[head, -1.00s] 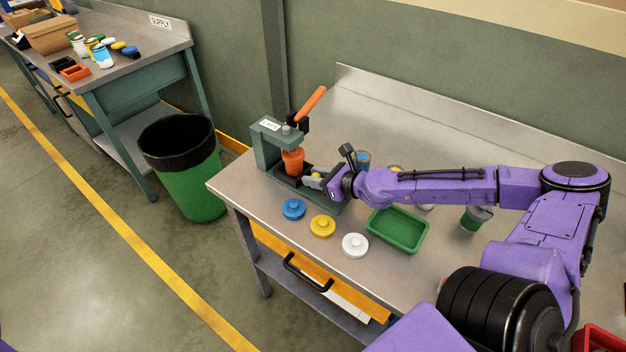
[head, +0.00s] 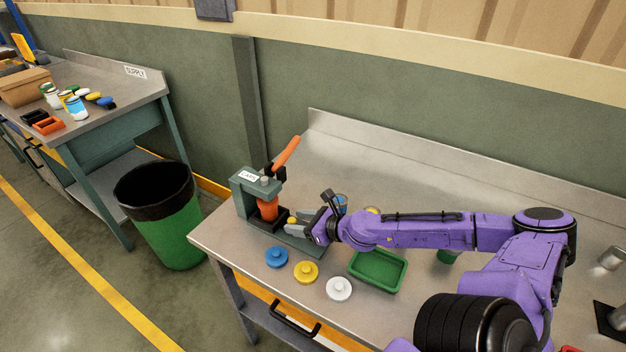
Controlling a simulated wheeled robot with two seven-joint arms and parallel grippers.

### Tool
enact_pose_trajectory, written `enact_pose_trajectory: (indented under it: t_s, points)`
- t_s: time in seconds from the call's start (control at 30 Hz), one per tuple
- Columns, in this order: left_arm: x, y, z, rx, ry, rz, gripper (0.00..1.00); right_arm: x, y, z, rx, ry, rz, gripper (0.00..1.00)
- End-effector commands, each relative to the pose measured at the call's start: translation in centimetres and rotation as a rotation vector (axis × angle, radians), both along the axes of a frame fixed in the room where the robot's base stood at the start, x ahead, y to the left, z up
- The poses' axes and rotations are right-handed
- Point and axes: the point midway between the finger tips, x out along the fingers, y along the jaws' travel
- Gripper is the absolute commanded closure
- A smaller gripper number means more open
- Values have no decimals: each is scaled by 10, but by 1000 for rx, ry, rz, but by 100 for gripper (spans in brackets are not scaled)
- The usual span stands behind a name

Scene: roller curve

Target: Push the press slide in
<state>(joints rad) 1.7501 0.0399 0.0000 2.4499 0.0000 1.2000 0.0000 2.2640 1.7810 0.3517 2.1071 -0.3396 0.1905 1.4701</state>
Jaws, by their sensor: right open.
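The press (head: 245,190) stands at the left end of the workbench, with a grey-green frame, a label on top and an orange lever handle (head: 287,152) slanting up. An orange cup (head: 267,209) sits upright under its head. The press slide (head: 283,222) is the dark low piece at the base, running right from below the cup; a small yellowish knob shows at its right. My right gripper (head: 304,226) is open at the slide's right end, close to the knob. Whether it touches is unclear, as the fingers partly hide that end. My left gripper is out of view.
Blue (head: 276,257), yellow (head: 306,271) and white (head: 339,288) knobbed lids lie along the bench's front edge. A green tray (head: 378,283) sits under my right arm. A green bin (head: 165,225) stands left of the bench. A supply table (head: 110,105) is farther left.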

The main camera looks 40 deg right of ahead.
Motion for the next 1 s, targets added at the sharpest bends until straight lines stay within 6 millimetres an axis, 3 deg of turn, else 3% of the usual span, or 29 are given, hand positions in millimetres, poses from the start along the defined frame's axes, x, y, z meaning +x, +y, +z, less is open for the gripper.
enact_pose_trajectory:
  t_s: [0.03,0.07,0.33,1.0]
  points:
    - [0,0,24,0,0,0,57,-13,-4,15,7,8,-7,48]
    - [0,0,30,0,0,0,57,-20,-7,18,5,8,-8,48]
    - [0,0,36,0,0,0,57,-58,-18,25,2,4,-2,48]
    - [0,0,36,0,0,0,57,-63,-21,28,-1,1,0,48]
